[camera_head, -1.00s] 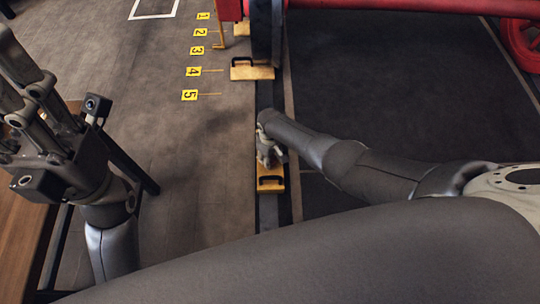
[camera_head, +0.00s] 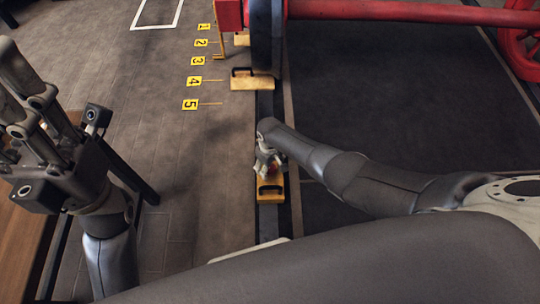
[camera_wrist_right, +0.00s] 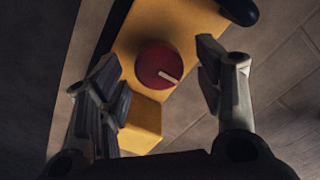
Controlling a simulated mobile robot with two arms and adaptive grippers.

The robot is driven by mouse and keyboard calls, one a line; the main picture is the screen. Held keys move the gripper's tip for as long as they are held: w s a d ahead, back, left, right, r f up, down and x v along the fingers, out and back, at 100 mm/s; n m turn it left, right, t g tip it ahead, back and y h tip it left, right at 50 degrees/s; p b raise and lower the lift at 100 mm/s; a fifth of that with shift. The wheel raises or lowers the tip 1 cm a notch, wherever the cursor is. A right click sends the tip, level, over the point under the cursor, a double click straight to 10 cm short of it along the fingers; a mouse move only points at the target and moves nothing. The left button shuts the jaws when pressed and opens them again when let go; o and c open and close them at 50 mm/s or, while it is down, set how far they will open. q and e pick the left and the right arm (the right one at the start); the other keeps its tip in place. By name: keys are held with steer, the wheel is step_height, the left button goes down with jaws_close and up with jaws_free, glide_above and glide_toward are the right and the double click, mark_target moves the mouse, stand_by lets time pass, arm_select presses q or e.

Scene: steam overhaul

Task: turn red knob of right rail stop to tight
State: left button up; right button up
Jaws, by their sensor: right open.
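A yellow rail stop (camera_head: 270,194) with a black handle sits on the dark rail in the head view, below my right gripper (camera_head: 266,168). In the right wrist view, its round red knob (camera_wrist_right: 152,60) with a pale pointer mark shows on the yellow body (camera_wrist_right: 190,25). My right gripper (camera_wrist_right: 160,95) is open, its fingers on either side of the knob, with visible gaps. The pointer slants toward the lower right in that view. My left gripper (camera_head: 15,88) is raised at the left, away from the stop; its fingertips are partly cut off.
Another yellow block (camera_head: 252,83) with a black handle lies by the dark wheel (camera_head: 263,35) farther up the rail. Yellow number markers (camera_head: 194,81) lie on the floor left of it. A wooden table (camera_head: 30,245) stands at the left. A red axle (camera_head: 400,12) crosses the top.

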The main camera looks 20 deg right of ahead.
step_height(320, 180, up, 12)
steer(key=shift+f, duration=0.25)
stand_by(0.5)
stand_by(0.5)
